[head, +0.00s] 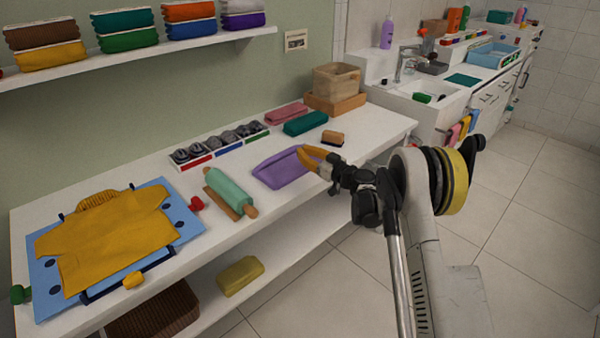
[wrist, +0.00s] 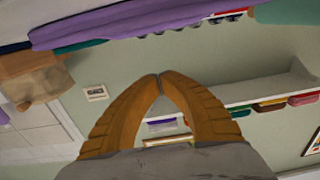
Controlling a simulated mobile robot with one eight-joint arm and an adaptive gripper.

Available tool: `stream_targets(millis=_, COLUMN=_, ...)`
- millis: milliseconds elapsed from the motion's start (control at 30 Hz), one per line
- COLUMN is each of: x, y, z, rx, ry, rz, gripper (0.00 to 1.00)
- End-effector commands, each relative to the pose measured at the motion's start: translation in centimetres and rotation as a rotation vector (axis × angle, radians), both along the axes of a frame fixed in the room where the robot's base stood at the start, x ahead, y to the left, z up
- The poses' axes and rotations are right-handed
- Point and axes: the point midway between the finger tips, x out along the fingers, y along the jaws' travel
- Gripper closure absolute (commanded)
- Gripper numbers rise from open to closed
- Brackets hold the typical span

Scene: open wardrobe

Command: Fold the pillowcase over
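The purple cloth (head: 276,172), which I take as the pillowcase, lies on the white tabletop right of the rolling pin. Its right end is partly hidden behind my gripper (head: 302,151). In the wrist view, which is upside down, the purple cloth (wrist: 130,25) spans the top as a long strip. My gripper (wrist: 159,77) shows there with its two orange fingertips meeting, and no cloth shows between them. A gap shows between the tips and the cloth in that view. Whether they touch in the head view I cannot tell.
A rolling pin (head: 229,191) lies left of the cloth, and a tray of rolled grey items (head: 218,147) lies behind. A brush (head: 332,138), a green cloth (head: 306,123) and a pink cloth (head: 286,113) lie beyond. A wall shelf (head: 150,50) hangs above the table's left part.

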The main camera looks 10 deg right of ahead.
Motion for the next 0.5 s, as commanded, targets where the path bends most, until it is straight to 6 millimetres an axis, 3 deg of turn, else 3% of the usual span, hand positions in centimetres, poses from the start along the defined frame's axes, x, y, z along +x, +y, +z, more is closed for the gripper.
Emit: stream_targets(millis=500, x=-3.0, y=-2.4, z=4.0, rx=0.0, ry=0.0, rz=-0.001, gripper=1.0)
